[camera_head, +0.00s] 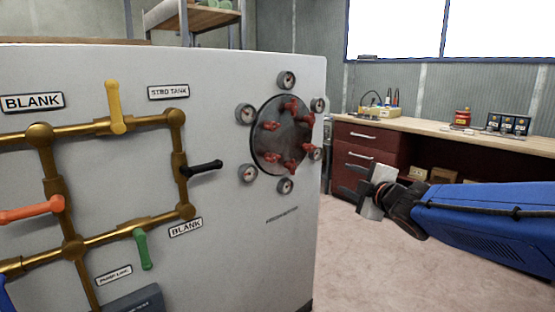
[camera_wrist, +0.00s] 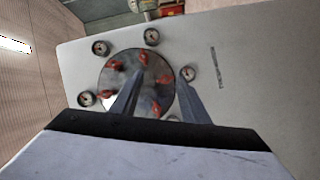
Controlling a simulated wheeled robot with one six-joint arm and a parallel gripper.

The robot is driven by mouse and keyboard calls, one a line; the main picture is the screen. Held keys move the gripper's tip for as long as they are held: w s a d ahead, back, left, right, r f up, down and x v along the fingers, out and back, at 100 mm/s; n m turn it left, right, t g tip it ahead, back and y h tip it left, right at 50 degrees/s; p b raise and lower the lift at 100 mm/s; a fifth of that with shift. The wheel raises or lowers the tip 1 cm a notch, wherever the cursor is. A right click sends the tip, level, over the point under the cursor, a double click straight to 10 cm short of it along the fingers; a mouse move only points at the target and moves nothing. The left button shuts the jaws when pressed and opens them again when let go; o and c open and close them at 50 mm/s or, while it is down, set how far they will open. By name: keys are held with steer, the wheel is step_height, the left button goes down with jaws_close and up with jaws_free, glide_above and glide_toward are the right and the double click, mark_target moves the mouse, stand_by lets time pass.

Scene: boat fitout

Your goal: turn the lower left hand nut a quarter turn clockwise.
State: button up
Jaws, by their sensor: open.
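A round dark plate (camera_head: 267,140) is set in the right part of a white panel. It carries several red nuts with handle-like shapes. The lower left nut (camera_head: 272,155) is on the plate's lower left in the head view. My gripper (camera_head: 345,180) is open and empty, right of the plate and apart from it. The wrist view shows the plate (camera_wrist: 112,88) from a tilted angle, with my two fingers (camera_wrist: 162,82) in front of it. They hide part of the plate, and I cannot tell which nut there is the lower left one.
Several small round gauges ring the plate, one of them at its lower left (camera_head: 248,173). Brass pipes (camera_head: 105,235) with coloured levers cover the panel's left part. A workbench (camera_head: 465,141) with red drawers stands behind my arm. Carpeted floor (camera_head: 370,260) is clear right of the panel.

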steer(key=w+a+r+n+g+y, duration=0.1)
steer(key=w+a+r+n+y, duration=0.1)
steer(key=a+n+y, duration=0.5)
steer(key=n, duration=0.2)
glide_toward(278, 158)
steer(key=x, duration=1)
steer(key=shift+a, duration=0.1)
steer(key=c, duration=1)
